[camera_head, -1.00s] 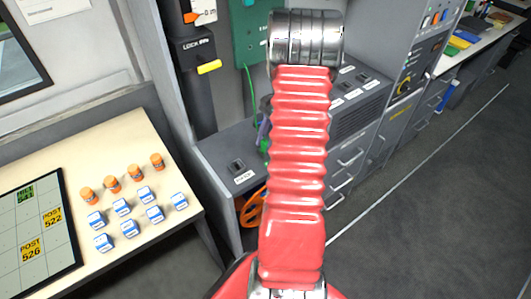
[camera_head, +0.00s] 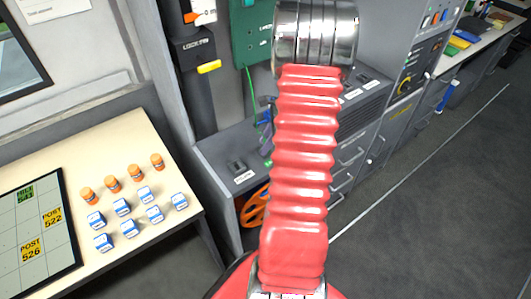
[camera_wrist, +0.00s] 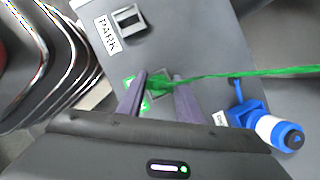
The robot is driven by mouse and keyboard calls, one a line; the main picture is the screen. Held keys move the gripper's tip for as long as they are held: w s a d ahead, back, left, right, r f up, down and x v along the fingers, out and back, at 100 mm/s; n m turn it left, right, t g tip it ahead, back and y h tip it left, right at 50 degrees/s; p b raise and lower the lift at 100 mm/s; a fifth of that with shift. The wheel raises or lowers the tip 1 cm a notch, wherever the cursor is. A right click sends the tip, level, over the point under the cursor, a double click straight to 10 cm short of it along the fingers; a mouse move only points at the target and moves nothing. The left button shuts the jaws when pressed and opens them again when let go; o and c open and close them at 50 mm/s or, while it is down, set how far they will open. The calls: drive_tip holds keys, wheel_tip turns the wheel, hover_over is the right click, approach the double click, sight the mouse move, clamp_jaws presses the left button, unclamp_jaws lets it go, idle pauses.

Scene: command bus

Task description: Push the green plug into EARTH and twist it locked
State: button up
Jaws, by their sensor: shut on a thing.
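In the wrist view the green plug (camera_wrist: 157,84) is between the two purple-grey fingers of my gripper (camera_wrist: 156,95), which is shut on it. Its green cable (camera_wrist: 240,74) runs off to the right. The plug is beside the PARK label (camera_wrist: 107,33) over the grey console; whether it is seated in anything I cannot tell. In the head view the green cable (camera_head: 249,85) hangs below a green panel (camera_head: 250,48). The panel's lettering is too small to read, so I cannot make out EARTH. My red arm hides most of the gripper in the head view.
A blue connector with a white band (camera_wrist: 266,127) is right of the gripper in the wrist view. An empty-looking dark socket (camera_wrist: 128,20) sits by the PARK label. An orange cable reel (camera_head: 253,207) is under the console. A table (camera_head: 130,130) with small containers stands left.

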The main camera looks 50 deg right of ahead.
drive_tip(key=shift+a+f+m+h, duration=0.1)
drive_tip(key=shift+m+h, duration=0.2)
drive_tip(key=shift+m, duration=0.4)
drive_tip(key=shift+s, duration=0.1)
drive_tip(key=shift+m+t+h, duration=0.3)
drive_tip(key=shift+m, duration=0.8)
drive_tip(key=o, duration=1.1)
